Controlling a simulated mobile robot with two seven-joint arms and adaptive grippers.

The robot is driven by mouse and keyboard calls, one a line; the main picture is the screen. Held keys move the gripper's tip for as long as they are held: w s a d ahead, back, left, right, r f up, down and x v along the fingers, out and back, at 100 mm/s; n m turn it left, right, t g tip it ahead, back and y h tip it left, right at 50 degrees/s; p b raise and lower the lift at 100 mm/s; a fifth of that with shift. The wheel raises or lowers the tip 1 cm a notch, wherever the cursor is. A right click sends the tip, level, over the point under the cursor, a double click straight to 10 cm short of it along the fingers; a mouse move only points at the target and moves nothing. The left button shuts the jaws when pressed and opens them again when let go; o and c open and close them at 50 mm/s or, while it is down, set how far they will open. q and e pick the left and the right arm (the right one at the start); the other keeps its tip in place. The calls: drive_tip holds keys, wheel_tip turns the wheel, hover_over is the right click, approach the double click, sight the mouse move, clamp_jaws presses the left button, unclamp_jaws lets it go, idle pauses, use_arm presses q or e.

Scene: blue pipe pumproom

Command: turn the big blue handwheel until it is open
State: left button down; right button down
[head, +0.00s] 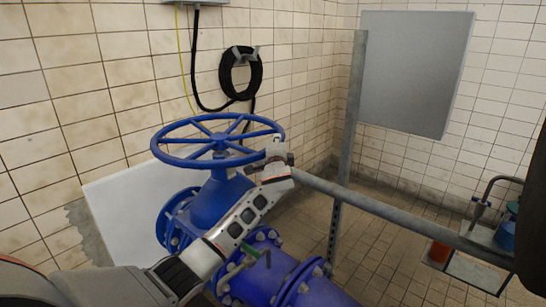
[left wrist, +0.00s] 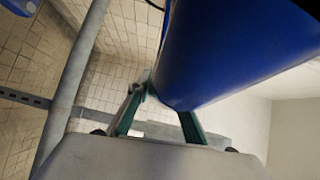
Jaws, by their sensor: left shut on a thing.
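The big blue handwheel (head: 193,161) sits level on top of a blue valve body (head: 212,203), left of centre in the head view. My left gripper (head: 277,151) is at the right side of its rim, with my arm reaching up from the lower left. In the left wrist view my gripper's green fingers (left wrist: 163,105) are closed at a large blue round surface (left wrist: 235,45), which looks like the handwheel rim seen close up. The exact contact is partly hidden by the gripper. My right gripper does not show.
A grey post (head: 349,125) and rail (head: 400,217) stand right of the wheel. Blue flanged pipe (head: 262,278) runs below my arm. A black hose coil (head: 240,73) hangs on the tiled wall behind. Small containers (head: 508,232) stand at the far right.

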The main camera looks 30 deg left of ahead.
use_arm(q)
drive_tip(key=shift+w+f+n+b, duration=0.35)
drive_tip(key=shift+w+f, duration=0.1)
drive_tip(key=shift+w, duration=0.1)
drive_tip(key=shift+w+g+y+b, duration=0.3)
drive_tip(key=shift+y+b, duration=0.05)
drive_tip(key=shift+y, duration=0.15)
drive_tip(key=shift+w+a+r+n+y+b, duration=0.25)
drive_tip(key=shift+w+n+y+b, duration=0.1)
drive_tip(key=shift+w+b, duration=0.15)
drive_tip(key=shift+a+r+g, duration=0.1)
drive_tip(key=shift+r+g, duration=0.15)
drive_tip(key=shift+g, duration=0.05)
drive_tip(key=shift+r, duration=0.15)
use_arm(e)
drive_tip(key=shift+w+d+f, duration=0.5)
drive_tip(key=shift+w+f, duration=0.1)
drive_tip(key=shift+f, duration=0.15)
use_arm(q)
drive_tip(key=shift+w, duration=0.1)
drive_tip(key=shift+a+r, duration=0.1)
drive_tip(key=shift+r, duration=0.05)
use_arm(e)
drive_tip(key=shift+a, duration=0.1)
